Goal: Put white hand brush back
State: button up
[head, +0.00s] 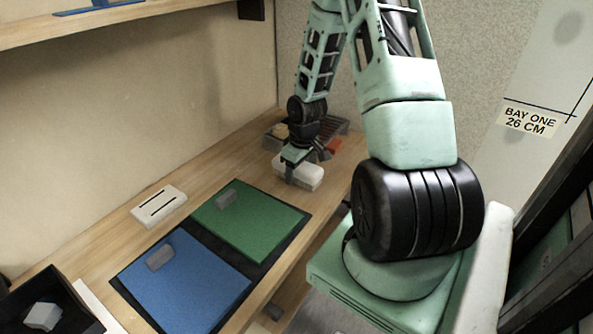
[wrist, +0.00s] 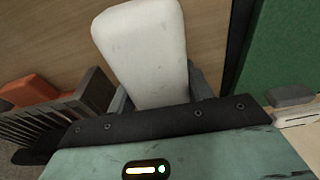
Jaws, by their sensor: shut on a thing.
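A white block-shaped hand brush (head: 299,172) is at the far end of the wooden bench, beyond the green panel. My gripper (head: 292,157) is over it and shut on it. In the wrist view the white brush (wrist: 145,50) fills the space between the two grey fingers (wrist: 160,95), and its near end is hidden by the gripper. I cannot tell whether the brush touches the bench. A grey slatted rack (head: 345,127) is just behind the gripper; it also shows at the left of the wrist view (wrist: 48,125).
An orange-red item (head: 333,146) is beside the rack. A green panel (head: 260,222) and a blue panel (head: 205,290) each bear a grey block. A slotted white holder (head: 158,206) stands near the wall. A dark tray (head: 80,300) holds a pale block. A shelf (head: 150,12) hangs above.

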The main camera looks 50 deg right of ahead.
jog(key=shift+f, duration=0.15)
jog(key=shift+f+b, duration=0.35)
jog(key=shift+f, duration=0.15)
jog(key=o, duration=1)
jog(key=shift+r, duration=0.1)
